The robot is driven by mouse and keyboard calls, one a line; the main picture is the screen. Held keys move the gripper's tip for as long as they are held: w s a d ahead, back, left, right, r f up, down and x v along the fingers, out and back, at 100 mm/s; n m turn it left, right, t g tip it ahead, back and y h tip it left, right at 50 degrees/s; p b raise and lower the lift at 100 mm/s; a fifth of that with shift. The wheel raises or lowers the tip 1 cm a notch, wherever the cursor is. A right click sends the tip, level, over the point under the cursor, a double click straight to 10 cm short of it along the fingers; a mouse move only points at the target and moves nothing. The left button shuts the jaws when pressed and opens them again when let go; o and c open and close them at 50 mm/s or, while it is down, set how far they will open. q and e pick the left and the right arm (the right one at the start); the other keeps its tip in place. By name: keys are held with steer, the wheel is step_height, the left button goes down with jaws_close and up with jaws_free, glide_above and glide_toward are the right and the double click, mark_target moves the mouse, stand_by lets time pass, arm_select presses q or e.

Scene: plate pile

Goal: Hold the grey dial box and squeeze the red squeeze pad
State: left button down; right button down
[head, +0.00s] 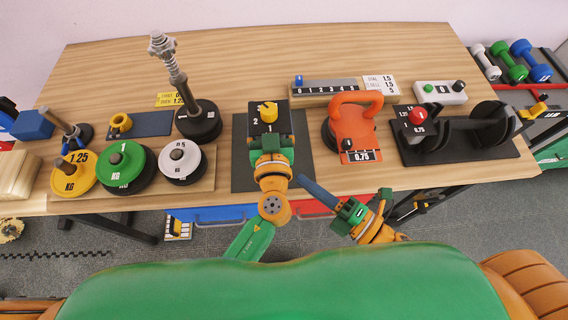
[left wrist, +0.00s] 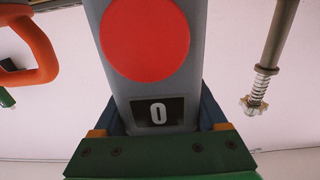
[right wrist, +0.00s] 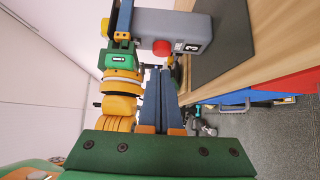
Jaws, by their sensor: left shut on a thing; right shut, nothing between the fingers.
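The grey dial box (head: 284,122) is at the dark mat (head: 305,165), its yellow dial (head: 268,112) on top. In the left wrist view the box (left wrist: 190,110) is between the fingers of my left gripper (left wrist: 155,122), which is shut on it. The round red squeeze pad (left wrist: 145,38) is on the face toward that wrist, above a "0" window (left wrist: 158,113). The pad also shows in the right wrist view (right wrist: 161,47). My right gripper (head: 303,181) is shut and empty, right of the box and nearer me; its fingertips (right wrist: 163,72) appear apart from the pad.
An orange kettlebell (head: 354,120) stands right of the mat. Weight discs (head: 124,165) sit on a board at left, with a spring post (head: 173,68) behind. A black cradle with a dumbbell (head: 455,133) is at right. The back table (head: 250,60) is mostly clear.

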steer(key=x, duration=0.6)
steer(key=shift+w+a, duration=0.2)
steer(key=shift+w, duration=1.3)
steer(key=v, duration=1)
steer(key=shift+s+a, duration=0.1)
steer(key=shift+s, duration=0.05)
stand_by(1.6)
steer(key=shift+s+f+n, duration=0.15)
steer(key=shift+s+f, duration=0.05)
steer(key=shift+s, duration=0.3)
steer(key=shift+s+f+n, duration=0.15)
steer(key=shift+s+f, duration=0.1)
steer(key=shift+s, duration=0.2)
